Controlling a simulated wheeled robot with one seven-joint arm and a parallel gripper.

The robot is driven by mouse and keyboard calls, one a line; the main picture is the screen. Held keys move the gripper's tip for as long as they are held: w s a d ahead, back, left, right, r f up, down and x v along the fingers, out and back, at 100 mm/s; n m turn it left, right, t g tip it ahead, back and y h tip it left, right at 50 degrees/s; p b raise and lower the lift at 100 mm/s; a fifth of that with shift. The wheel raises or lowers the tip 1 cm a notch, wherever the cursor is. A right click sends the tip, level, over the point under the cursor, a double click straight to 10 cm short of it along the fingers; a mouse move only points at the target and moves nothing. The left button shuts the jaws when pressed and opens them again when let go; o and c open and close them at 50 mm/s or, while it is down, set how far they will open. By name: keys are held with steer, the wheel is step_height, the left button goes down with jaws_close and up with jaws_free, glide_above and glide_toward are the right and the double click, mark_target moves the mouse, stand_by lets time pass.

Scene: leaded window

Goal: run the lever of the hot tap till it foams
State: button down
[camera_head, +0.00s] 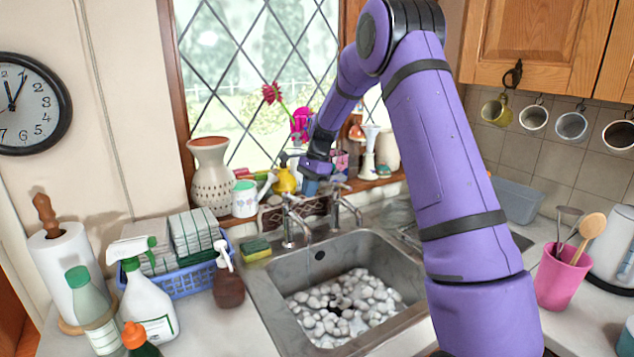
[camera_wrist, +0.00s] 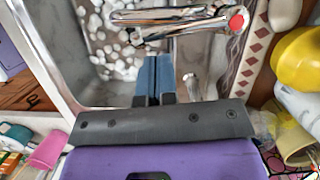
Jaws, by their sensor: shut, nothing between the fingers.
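The hot tap is the chrome one with a red cap (camera_wrist: 237,20) in the wrist view. Its chrome lever or spout (camera_wrist: 165,18) reaches out over the sink; I cannot clearly tell the two apart. In the head view it is the left tap (camera_head: 289,222) at the sink's back edge. My gripper (camera_wrist: 153,75) has blue fingers, shut and empty, beside this tap and apparently just short of its chrome. In the head view my gripper (camera_head: 310,186) hangs above and between the two taps. White foam-like lumps (camera_head: 345,305) cover much of the sink bottom. No water stream is visible.
The second tap (camera_head: 346,208) stands right of the hot tap. A yellow pot (camera_head: 285,181) and other sill items crowd close behind my gripper. A sponge (camera_head: 256,249), soap bottle (camera_head: 228,285) and blue basket (camera_head: 190,283) stand left of the sink. Space above the sink is free.

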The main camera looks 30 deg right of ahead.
steer(key=shift+s+a+f, duration=0.1)
steer(key=shift+a, duration=0.4)
steer(key=shift+s+a+f, duration=0.15)
steer(key=shift+a, duration=0.7)
